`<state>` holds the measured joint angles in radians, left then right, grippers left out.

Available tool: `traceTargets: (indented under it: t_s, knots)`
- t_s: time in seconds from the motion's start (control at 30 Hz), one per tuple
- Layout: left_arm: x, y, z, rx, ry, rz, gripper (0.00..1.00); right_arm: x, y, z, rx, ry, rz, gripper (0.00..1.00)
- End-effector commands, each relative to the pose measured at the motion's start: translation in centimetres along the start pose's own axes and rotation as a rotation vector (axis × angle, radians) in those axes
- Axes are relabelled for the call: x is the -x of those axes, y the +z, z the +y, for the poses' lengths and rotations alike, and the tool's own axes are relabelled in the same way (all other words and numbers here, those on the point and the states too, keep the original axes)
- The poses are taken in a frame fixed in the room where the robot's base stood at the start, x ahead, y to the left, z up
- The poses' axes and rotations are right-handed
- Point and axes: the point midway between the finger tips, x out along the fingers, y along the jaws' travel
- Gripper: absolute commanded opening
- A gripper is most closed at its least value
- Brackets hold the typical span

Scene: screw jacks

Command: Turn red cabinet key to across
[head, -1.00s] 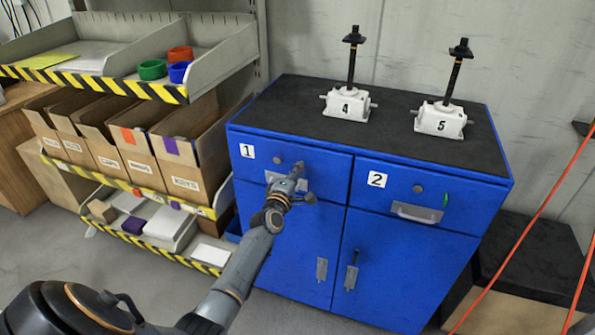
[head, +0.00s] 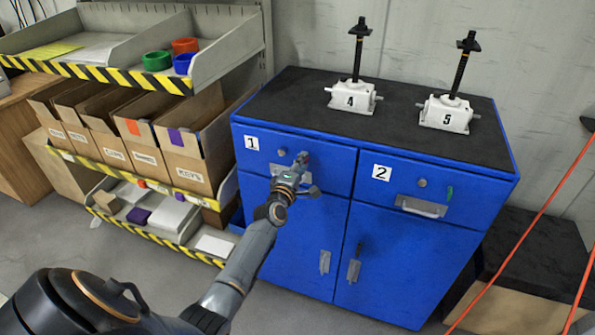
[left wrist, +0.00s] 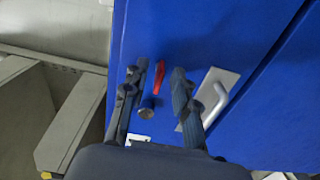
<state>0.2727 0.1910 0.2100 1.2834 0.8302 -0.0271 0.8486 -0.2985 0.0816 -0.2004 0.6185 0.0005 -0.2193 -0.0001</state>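The red key (left wrist: 158,78) shows in the left wrist view on the front of the blue cabinet (head: 400,265), by drawer 1. It looks long and thin, roughly parallel to the cabinet's upper edge. My left gripper (left wrist: 157,85) is open, with one finger on each side of the key and visible gaps to it. Whether the fingertips touch the drawer front I cannot tell. My right gripper is not in view.
A round lock (left wrist: 147,106) and a drawer handle (left wrist: 215,92) are close to my left fingers. Drawer 2 has a green key (head: 449,194). White screw jacks 4 (head: 352,99) and 5 (head: 445,115) stand on the cabinet top. A shelf with boxes (head: 180,155) is at left.

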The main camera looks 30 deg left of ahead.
Motion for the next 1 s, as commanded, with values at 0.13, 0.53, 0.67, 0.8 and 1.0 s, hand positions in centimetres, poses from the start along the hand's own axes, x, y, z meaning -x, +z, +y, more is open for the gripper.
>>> traceTargets:
  t_s: [0.13,0.53,0.67,0.8,1.0]
  knots:
    - [1.6,0.1,-0.2,0.002,-0.002,-0.001,0.28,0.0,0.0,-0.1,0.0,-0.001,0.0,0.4]
    - [9.1,0.0,-0.2,-0.001,-0.004,0.0,0.28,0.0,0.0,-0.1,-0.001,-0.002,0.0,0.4]
    - [10.8,0.0,-0.2,-0.001,-0.004,0.0,0.28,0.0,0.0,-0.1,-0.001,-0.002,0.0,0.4]
    - [11.6,0.0,-0.1,-0.001,-0.002,0.0,0.28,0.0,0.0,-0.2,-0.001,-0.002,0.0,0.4]
    - [11.8,0.0,-0.1,-0.001,-0.002,0.0,0.28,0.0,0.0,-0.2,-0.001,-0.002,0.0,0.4]
